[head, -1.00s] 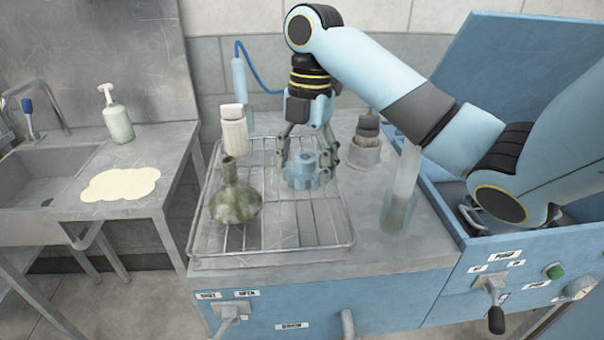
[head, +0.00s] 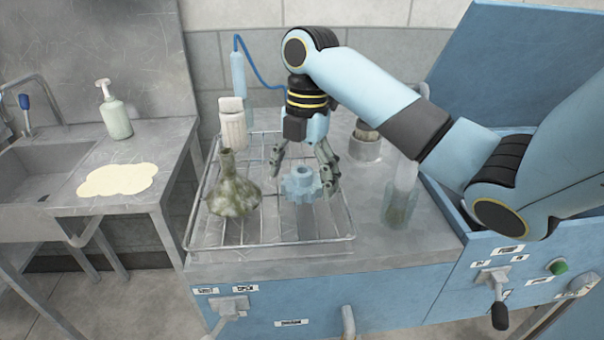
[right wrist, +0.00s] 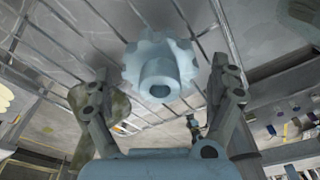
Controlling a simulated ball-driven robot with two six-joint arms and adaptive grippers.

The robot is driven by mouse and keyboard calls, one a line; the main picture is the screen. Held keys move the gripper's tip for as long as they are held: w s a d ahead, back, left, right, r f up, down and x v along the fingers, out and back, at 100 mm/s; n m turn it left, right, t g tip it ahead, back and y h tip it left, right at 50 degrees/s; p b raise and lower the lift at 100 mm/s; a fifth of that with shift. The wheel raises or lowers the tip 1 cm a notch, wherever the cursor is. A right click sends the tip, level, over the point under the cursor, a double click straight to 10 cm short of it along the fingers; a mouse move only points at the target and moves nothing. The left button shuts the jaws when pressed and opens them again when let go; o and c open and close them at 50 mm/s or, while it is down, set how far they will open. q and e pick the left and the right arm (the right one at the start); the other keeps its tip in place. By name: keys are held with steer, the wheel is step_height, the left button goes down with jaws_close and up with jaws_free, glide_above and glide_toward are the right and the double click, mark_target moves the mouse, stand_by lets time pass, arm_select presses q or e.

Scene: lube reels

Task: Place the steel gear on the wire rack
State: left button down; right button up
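The steel gear (head: 301,187), a pale blue-grey toothed wheel with a raised hub, lies hub up on the right part of the wire rack (head: 262,243). My right gripper (head: 304,168) is open just above and behind the gear, with fingers spread to either side. In the right wrist view the gear (right wrist: 160,66) lies beyond the fingertips of the gripper (right wrist: 163,85), with gaps on both sides and nothing held. The rack's bars also show there (right wrist: 45,65). My left gripper is not in view.
A stained, narrow-necked flask (head: 233,190) stands on the rack left of the gear. A white-capped bottle (head: 233,128) stands at the rack's back left. A clear tall vessel (head: 400,195) and a pot with a brush (head: 366,145) stand to the right. The rack's front middle is clear.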

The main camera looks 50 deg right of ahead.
mark_target(306, 167)
steer(key=shift+r, duration=0.1)
steer(key=shift+r, duration=0.25)
steer(key=shift+w+d+r, duration=0.1)
steer(key=shift+d+r, duration=0.1)
steer(key=shift+r, duration=0.9)
step_height(306, 167, up, 9)
steer(key=d+p, duration=0.1)
steer(key=p, duration=0.7)
steer(key=shift+p, duration=0.35)
steer(key=shift+w+r, duration=0.1)
